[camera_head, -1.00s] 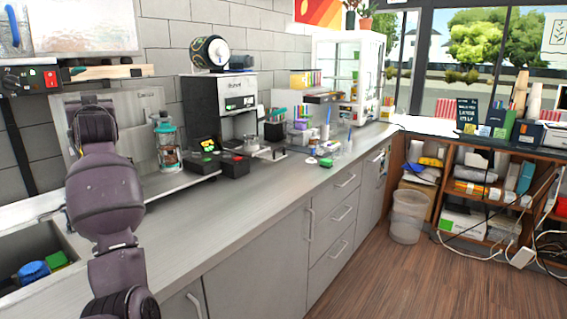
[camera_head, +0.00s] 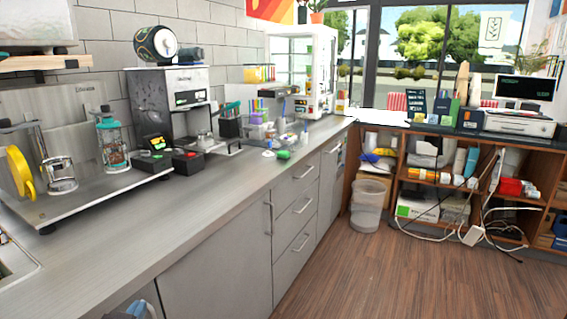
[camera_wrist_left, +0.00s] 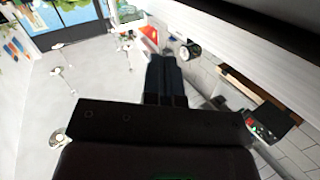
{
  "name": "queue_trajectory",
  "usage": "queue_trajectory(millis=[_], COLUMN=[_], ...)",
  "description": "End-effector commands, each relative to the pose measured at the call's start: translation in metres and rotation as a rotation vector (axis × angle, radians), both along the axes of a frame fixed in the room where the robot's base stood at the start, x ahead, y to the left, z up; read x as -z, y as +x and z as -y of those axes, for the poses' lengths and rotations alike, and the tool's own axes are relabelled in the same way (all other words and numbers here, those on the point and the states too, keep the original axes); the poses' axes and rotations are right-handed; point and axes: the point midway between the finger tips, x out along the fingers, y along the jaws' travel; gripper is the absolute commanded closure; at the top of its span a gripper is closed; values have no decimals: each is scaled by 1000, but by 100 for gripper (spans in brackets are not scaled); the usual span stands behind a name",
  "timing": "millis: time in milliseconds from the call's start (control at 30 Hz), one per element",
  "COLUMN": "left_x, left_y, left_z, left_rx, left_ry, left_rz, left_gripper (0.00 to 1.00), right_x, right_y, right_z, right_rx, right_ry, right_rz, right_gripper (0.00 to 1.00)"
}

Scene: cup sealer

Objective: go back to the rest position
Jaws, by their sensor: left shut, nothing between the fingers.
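My left gripper (camera_wrist_left: 163,62) shows in the left wrist view with its two dark fingers pressed together and nothing between them. It points up toward the ceiling and the brick wall, clear of any object. In the head view only a small grey-blue piece, probably of my arm, shows at the bottom left edge. My right gripper is in neither view.
A long grey counter (camera_head: 190,215) runs along the brick wall. It bears a black and steel machine (camera_head: 185,95), a glass jar (camera_head: 112,145) and a white display cabinet (camera_head: 318,70). A clear bin (camera_head: 368,205) stands on open wooden floor (camera_head: 400,270).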

Motion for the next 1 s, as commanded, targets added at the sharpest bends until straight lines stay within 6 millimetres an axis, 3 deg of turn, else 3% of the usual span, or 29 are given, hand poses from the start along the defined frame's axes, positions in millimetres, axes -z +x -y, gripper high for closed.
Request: queue_trajectory(millis=[33, 100, 300, 433, 633, 1000], left_x=[30, 60, 140, 181, 210, 213], left_y=[-21, -48, -131, -183, -230, -237], left_z=[8, 19, 41, 44, 36, 34], left_rx=[15, 32, 50, 35, 3, -3], left_ry=[-17, -41, -87, -105, -112, -112], left_rz=[-52, -114, -301, -413, -506, -521], left_gripper=[100, 100, 100, 100, 100, 100], right_x=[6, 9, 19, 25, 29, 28], right_y=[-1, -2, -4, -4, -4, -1], right_z=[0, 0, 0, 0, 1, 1], right_rx=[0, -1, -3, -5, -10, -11], right_ry=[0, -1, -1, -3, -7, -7], right_rz=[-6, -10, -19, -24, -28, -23], right_gripper=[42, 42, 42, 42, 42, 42])
